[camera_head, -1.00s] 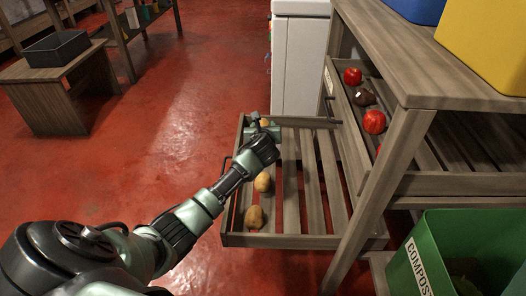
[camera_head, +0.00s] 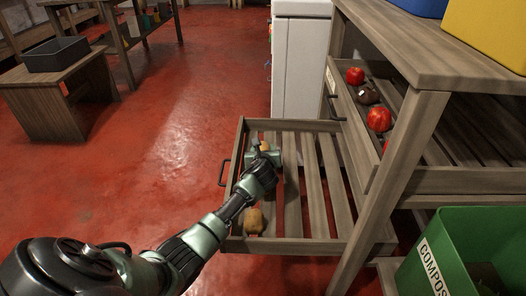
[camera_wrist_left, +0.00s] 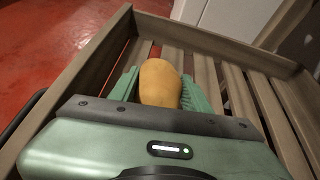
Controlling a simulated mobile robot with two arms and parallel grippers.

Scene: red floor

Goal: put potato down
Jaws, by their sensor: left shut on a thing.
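My left gripper (camera_head: 264,157) is over the slatted, pulled-out drawer (camera_head: 312,244), near its far left corner. It is shut on a yellow-brown potato (camera_head: 265,146). In the left wrist view, the potato (camera_wrist_left: 160,84) sits between the two green fingers (camera_wrist_left: 159,92), with the drawer slats below and around it. Whether the potato touches the slats is hard to tell. Another potato (camera_head: 254,220) lies in the drawer's near left corner. My forearm and wrist hide part of the drawer's left side. My right gripper is not in view.
The wooden shelf unit (camera_head: 440,62) stands at right, with an upper drawer holding red tomatoes (camera_head: 379,119) and a dark vegetable (camera_head: 367,96). A green compost bin (camera_head: 465,250) is at lower right. A white cabinet (camera_head: 300,70) stands behind. The drawer's right slats are clear.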

